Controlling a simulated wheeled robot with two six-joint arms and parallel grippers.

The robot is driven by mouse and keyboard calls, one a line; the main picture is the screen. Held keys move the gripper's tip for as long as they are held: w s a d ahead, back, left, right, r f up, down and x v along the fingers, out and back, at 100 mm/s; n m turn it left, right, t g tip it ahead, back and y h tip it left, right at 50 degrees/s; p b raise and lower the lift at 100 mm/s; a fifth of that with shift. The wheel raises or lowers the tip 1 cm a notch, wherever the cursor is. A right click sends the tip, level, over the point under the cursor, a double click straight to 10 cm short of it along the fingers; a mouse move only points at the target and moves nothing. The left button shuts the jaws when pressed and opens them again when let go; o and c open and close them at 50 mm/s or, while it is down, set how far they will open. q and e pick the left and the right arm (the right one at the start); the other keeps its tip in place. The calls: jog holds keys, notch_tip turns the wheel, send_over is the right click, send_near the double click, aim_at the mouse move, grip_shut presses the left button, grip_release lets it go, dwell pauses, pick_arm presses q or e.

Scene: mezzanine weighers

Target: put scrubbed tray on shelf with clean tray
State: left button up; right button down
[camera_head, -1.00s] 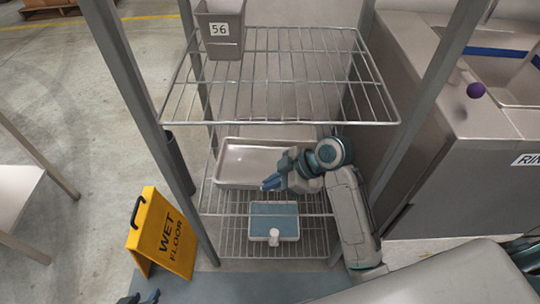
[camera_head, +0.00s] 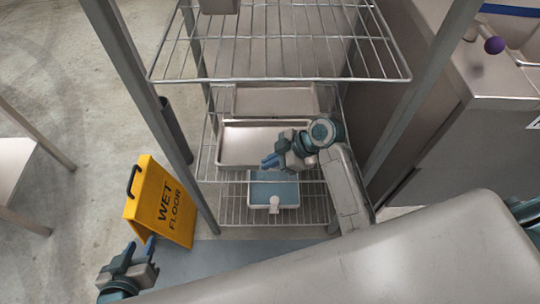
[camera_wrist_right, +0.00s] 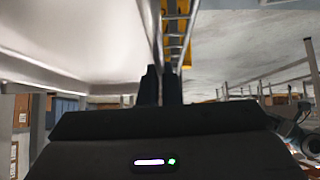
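A pale metal tray (camera_head: 235,150) lies on the middle wire shelf of the rack. Behind it is another flat grey surface (camera_head: 275,100), perhaps a second tray; I cannot tell which is scrubbed or clean. My right gripper (camera_head: 269,161) is in front of the tray's right part and hides some of it; I cannot tell whether they touch. My left gripper (camera_head: 140,248) is at the lower left, fingers apart and empty, beside the yellow sign.
The rack's posts and upper wire shelf (camera_head: 280,50) surround the work area. A blue-topped device (camera_head: 274,188) sits on the lower shelf. A yellow wet floor sign (camera_head: 160,200) stands left of the rack. A steel counter (camera_head: 500,80) is at right.

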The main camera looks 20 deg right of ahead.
jog(key=shift+f, duration=0.3)
pick_arm(q)
jog(key=shift+w+r, duration=0.35)
pick_arm(e)
jog(key=c, duration=2)
grip_release()
jog(key=shift+f, duration=0.15)
pick_arm(q)
jog(key=shift+r+t, duration=0.1)
jog(key=shift+t, duration=0.2)
pick_arm(e)
jog(key=o, duration=0.4)
jog(key=shift+c, duration=0.2)
